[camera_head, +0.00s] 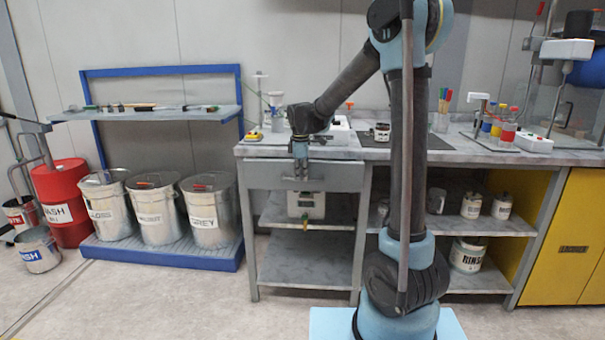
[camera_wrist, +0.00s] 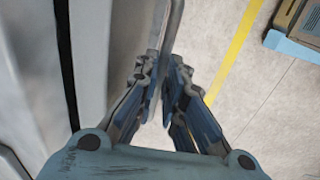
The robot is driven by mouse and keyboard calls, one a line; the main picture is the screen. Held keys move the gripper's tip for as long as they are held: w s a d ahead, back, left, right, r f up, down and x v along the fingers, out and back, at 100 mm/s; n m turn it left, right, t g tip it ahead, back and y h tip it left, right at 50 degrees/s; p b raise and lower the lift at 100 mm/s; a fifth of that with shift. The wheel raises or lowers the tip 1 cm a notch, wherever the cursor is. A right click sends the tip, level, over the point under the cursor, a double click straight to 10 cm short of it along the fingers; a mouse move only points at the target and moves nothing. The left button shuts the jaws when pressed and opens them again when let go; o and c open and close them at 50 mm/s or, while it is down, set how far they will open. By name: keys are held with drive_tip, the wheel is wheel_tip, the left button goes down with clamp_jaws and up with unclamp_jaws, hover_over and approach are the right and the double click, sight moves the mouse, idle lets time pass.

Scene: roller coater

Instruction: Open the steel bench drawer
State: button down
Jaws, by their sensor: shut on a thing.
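The steel bench drawer (camera_head: 263,177) is a grey front under the left end of the bench top. It looks shut or nearly shut; I cannot tell exactly. My gripper (camera_head: 300,176) points down in front of the middle of the drawer front. In the wrist view, my gripper (camera_wrist: 168,88) has its two blue-grey fingers closed around the drawer's thin metal handle bar (camera_wrist: 173,35). The drawer face (camera_wrist: 88,60) runs along the left of that view. My fingers hide part of the handle.
Below the drawer, a white container (camera_head: 306,205) stands on an open shelf. The bench top (camera_head: 278,151) holds bottles and small items. Left of the bench is a blue rack (camera_head: 165,257) with several bins. The floor (camera_head: 190,305) in front of the drawer's left side is clear.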

drive_tip(key=s, duration=1.9)
drive_tip(key=shift+a, duration=0.35)
drive_tip(key=c, duration=2)
unclamp_jaws()
drive_tip(key=shift+o, duration=0.2)
drive_tip(key=shift+r, duration=0.15)
wheel_tip(320, 180, up, 12)
drive_tip(key=s, duration=0.2)
drive_tip(key=shift+f, duration=0.2)
drive_tip(key=shift+s, duration=0.1)
drive_tip(key=s+d+f+m, duration=0.2)
drive_tip(key=d+f+m, duration=0.15)
drive_tip(key=d, duration=0.35)
drive_tip(key=s+d+f+m, duration=0.3)
drive_tip(key=d+m, duration=0.1)
drive_tip(key=d, duration=0.4)
drive_tip(key=s+d+f+m, duration=1)
drive_tip(key=f, duration=0.1)
drive_tip(key=shift+f, duration=0.35)
